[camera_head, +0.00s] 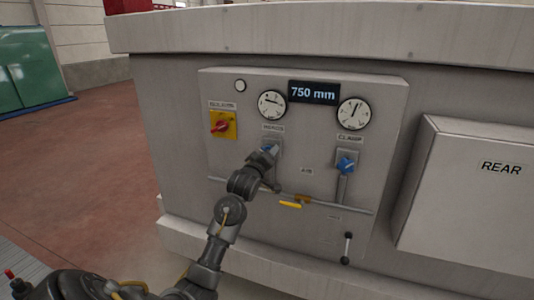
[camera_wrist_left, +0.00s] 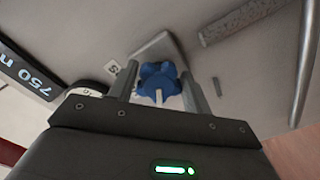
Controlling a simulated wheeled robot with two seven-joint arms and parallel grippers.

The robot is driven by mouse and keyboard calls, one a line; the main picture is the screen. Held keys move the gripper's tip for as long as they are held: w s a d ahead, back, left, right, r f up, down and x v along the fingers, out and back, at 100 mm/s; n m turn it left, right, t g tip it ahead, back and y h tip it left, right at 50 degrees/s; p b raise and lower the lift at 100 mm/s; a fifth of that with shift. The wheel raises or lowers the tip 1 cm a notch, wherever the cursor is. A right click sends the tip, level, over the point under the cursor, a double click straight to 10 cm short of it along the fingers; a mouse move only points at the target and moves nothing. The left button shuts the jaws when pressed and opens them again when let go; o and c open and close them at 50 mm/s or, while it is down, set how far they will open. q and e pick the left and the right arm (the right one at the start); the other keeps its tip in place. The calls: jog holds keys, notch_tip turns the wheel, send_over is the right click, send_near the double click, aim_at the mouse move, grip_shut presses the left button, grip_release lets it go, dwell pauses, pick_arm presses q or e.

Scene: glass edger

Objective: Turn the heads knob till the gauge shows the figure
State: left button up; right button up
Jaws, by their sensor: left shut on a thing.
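The blue heads knob (camera_wrist_left: 158,80) sits between the two fingers of my left gripper (camera_wrist_left: 160,92) in the left wrist view; the gripper is shut on it. In the head view the left gripper (camera_head: 264,158) reaches the knob under the HEADS label (camera_head: 273,128), and hides most of it. The gauge above that label (camera_head: 272,104) is a round white dial with a dark needle pointing left. A dark display (camera_head: 314,92) beside it reads 750 mm. My right gripper is not in view.
Right of the heads knob are the blue CLAMP knob (camera_head: 346,165) and its gauge (camera_head: 354,113). A red isolator switch on yellow (camera_head: 222,125) is at left. Below are a yellow lever (camera_head: 290,205), a pipe and a black-knobbed lever (camera_head: 347,248). A REAR box (camera_head: 470,195) juts out at right.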

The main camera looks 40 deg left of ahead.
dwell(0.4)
pick_arm(q)
jog(key=o, duration=1)
jog(key=b+v, duration=0.3)
jog(key=v, duration=0.8)
